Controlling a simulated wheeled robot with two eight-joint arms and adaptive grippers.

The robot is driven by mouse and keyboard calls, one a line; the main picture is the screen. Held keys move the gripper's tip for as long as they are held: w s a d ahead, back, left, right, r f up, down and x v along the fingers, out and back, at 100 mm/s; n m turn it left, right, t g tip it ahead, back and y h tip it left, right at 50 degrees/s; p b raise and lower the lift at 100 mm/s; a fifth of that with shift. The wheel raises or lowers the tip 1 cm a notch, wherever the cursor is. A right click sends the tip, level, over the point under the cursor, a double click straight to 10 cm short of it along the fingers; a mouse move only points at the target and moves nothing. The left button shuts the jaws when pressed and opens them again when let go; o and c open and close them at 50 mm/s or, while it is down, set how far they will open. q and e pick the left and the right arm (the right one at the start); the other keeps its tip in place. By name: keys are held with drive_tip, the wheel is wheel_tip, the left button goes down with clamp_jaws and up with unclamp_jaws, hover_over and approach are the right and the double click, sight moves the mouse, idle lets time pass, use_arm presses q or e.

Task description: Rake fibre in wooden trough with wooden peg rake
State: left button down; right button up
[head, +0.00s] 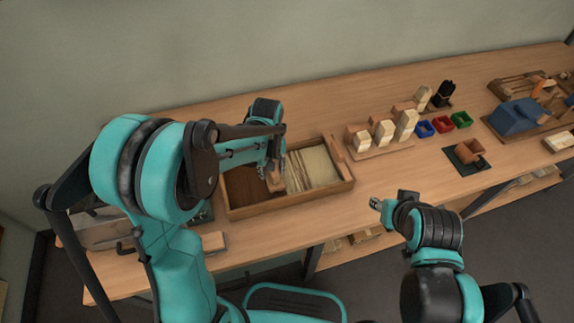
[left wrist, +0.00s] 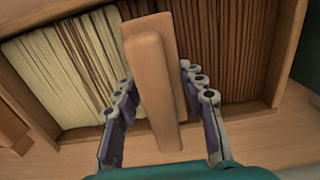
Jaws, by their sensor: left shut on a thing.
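The wooden trough (head: 292,203) stands on the bench in front of my left arm. Pale fibre (head: 320,165) fills its right part and brown fibre (head: 241,186) its left part. In the left wrist view the pale fibre (left wrist: 60,75) is at left and the brown fibre (left wrist: 235,45) at right. My left gripper (head: 274,172) is over the trough, shut on the wooden peg rake (left wrist: 158,95), whose handle runs between the fingers. The rake's block lies over the fibre where the colours meet; its pegs are hidden. My right gripper (head: 377,203) is near the bench's front edge, away from the trough; its jaw gap is unclear.
Wooden blocks (head: 383,132) stand on a board right of the trough. Blue, red and green bins (head: 442,124) and a dark mat with a wooden piece (head: 468,152) lie farther right. A wooden block (head: 212,242) lies left of the trough.

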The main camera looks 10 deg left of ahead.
use_arm(q)
drive_tip(key=s+a, duration=0.1)
drive_tip(key=a, duration=0.1)
drive_tip(key=s+a, duration=0.1)
drive_tip(key=a, duration=0.2)
drive_tip(key=s+a, duration=0.2)
drive_tip(key=a, duration=0.1)
drive_tip(key=shift+a, duration=0.15)
drive_tip(key=shift+s+a, duration=0.3)
drive_tip(key=shift+a, duration=0.25)
drive_tip(key=shift+s+a, duration=0.25)
drive_tip(key=shift+a, duration=0.4)
drive_tip(key=w+d, duration=0.4)
drive_tip(key=d, duration=0.4)
drive_tip(key=w+d, duration=0.4)
drive_tip(key=d, duration=0.5)
drive_tip(key=w+d+b, duration=0.1)
drive_tip(key=w+d, duration=0.3)
drive_tip(key=d, duration=0.4)
drive_tip(key=shift+w+d, duration=0.15)
drive_tip(key=shift+d, duration=0.2)
